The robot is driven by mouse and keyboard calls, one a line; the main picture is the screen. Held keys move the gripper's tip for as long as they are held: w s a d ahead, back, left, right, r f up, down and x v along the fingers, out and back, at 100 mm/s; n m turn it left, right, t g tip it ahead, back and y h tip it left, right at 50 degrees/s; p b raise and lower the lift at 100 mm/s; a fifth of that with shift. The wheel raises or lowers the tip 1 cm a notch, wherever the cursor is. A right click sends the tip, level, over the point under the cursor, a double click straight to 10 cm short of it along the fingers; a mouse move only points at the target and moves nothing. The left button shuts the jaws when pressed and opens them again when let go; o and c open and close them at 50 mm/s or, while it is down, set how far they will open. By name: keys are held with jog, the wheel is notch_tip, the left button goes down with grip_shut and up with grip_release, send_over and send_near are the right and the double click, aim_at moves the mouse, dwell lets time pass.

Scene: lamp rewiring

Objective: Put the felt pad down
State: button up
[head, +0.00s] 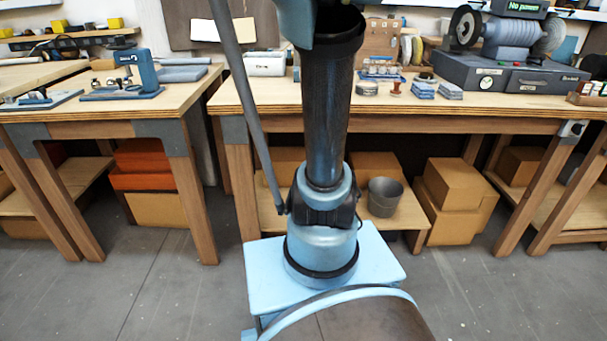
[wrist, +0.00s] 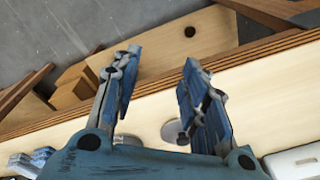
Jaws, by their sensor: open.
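My gripper (wrist: 160,85) is open in the wrist view, its two fingers well apart over the pale workbench (wrist: 75,128). Nothing shows held between the fingertips. A flat grey disc (wrist: 172,132) lies on the bench, partly behind the right finger; it may be the felt pad, but I cannot be sure. A second round grey thing (wrist: 128,140) shows in part beside the left finger, near the palm. In the head view my gripper is not visible, and my arm covers part of the bench (head: 283,95).
Blue-grey stacks (head: 450,91), a round tin (head: 367,88) and a small stamp-like piece (head: 395,88) stand on the bench. A bench grinder (head: 500,40) on a dark cabinet (head: 525,78) stands at right, a white box (head: 264,64) at left. The bench's front strip is clear.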

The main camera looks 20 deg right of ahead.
jog(key=s+a+f+n, duration=0.5)
jog(key=s+a+f, duration=0.1)
jog(key=f, duration=0.3)
jog(key=s+a+f+n+t, duration=0.1)
jog(key=s+a+f+n, duration=0.4)
jog(key=s+f, duration=0.3)
notch_tip(320, 180, down, 2)
jog(key=shift+s+a+f, duration=0.1)
jog(key=shift+s+a, duration=0.15)
jog(key=shift+a, duration=0.3)
jog(key=shift+w+f, duration=0.15)
jog(key=shift+w, duration=0.3)
